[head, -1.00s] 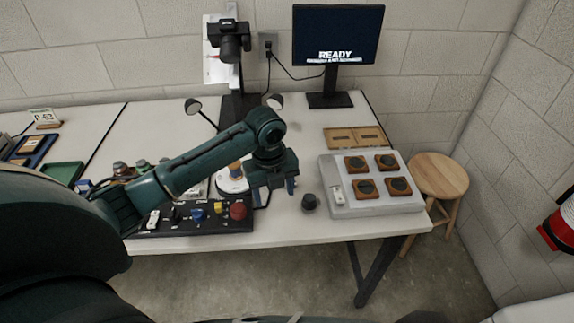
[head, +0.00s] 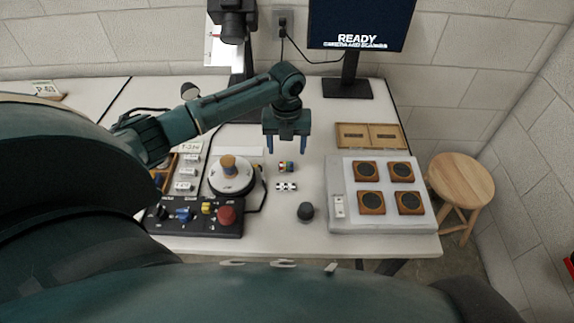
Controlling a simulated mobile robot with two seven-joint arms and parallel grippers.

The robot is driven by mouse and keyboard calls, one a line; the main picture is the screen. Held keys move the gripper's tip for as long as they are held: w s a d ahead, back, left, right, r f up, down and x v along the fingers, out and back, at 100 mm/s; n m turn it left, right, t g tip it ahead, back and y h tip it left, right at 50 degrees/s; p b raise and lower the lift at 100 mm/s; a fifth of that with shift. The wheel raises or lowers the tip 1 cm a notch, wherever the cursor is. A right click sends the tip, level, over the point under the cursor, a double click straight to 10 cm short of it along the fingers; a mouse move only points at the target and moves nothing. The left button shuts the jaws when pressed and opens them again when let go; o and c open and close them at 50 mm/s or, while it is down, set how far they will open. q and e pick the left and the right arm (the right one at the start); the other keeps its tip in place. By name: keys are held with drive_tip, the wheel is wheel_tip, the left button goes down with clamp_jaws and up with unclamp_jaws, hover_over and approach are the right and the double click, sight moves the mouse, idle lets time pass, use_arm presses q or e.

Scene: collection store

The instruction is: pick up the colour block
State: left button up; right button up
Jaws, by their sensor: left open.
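The colour block (head: 286,167) is a small piece with several bright colours on the white table, right of the round turntable. My left gripper (head: 288,147) is open and empty, with its two blue fingers pointing down. In the picture it shows just above the block, with the block below the gap between the fingertips. I cannot tell its exact height over the table. The block shows clear of the fingers. My right gripper is not in view.
A small black-and-white piece (head: 286,187) lies just in front of the block. A round turntable (head: 231,178) and a control panel with a red button (head: 227,215) are to the left. A dark knob (head: 306,211) and a grey tray (head: 384,222) are to the right.

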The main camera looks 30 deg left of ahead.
sight(286, 164)
use_arm(q)
drive_tip(key=shift+s+f, duration=0.1)
drive_tip(key=shift+f, duration=3)
drive_tip(key=shift+c, duration=0.3)
drive_tip(key=c, duration=1)
